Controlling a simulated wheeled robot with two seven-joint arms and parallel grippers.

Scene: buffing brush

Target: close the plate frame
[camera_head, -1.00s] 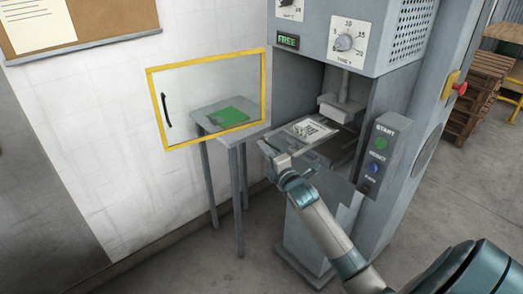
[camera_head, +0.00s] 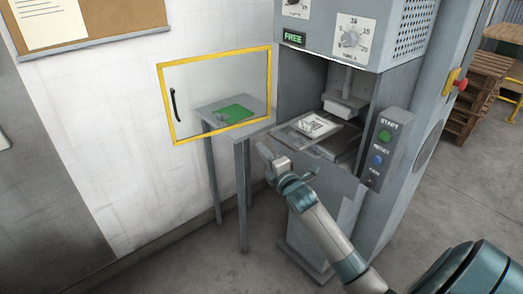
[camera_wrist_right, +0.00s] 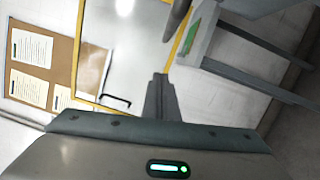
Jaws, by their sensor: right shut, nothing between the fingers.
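A pale plate with a dark printed pattern (camera_head: 313,126) lies inside the open bay of the grey press, under the press head (camera_head: 345,106). I cannot tell a separate frame around it clearly. A yellow-framed clear door panel (camera_head: 215,57) with a black handle (camera_head: 175,104) stands swung out to the left of the bay. It also shows in the right wrist view (camera_wrist_right: 125,35). My right gripper (camera_head: 265,153) is in front of the bay's left corner, apart from the plate. Its fingers (camera_wrist_right: 160,80) are shut and empty. My left gripper is out of view.
A small grey table (camera_head: 240,141) with a green item (camera_head: 232,114) stands behind the door panel. A button panel (camera_head: 380,147) is on the press's right front. A corkboard (camera_head: 95,18) hangs on the wall. Floor at left is clear.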

